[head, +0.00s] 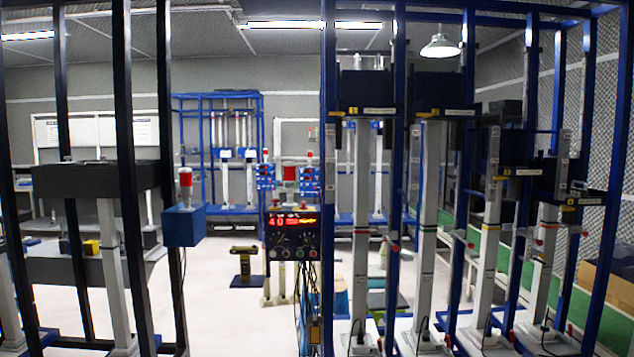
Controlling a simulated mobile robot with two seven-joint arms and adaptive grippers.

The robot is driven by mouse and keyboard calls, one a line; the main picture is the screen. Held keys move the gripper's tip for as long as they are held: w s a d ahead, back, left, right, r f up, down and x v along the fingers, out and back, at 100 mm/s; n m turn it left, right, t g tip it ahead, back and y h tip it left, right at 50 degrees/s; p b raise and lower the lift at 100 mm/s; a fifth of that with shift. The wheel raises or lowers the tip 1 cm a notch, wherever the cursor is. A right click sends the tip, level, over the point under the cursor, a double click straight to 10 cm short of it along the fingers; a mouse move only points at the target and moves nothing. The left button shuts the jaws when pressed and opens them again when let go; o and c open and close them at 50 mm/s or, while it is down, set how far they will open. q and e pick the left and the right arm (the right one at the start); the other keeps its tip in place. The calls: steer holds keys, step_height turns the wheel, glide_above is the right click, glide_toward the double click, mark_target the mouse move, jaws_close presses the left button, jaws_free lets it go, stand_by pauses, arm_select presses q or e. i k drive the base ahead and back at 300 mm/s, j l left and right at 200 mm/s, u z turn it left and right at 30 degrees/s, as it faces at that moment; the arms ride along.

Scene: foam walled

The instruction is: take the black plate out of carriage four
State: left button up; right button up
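A blue-framed rack holds a row of carriages on pale upright columns, each with a small yellow tag and a white label. The tag numbers are too small to read surely. The rightmost carriage (572,201), apparently carriage four, sits lowest, at the right. A thin dark plate (592,193) shows at its top, seen almost edge-on; I cannot tell how it is held. Other dark carriages are the leftmost one (368,90), one beside it (441,95), and one further right (513,171). Neither of my grippers is in view.
A control box with a red display (292,222) stands left of the rack, cables hanging below. A blue box with a red lamp (184,226) is further left, beside another dark frame. Blue uprights stand before the carriages. Pale floor (222,310) is open at centre left.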

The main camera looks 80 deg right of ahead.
mark_target(573, 192)
steer(key=z, duration=1.95)
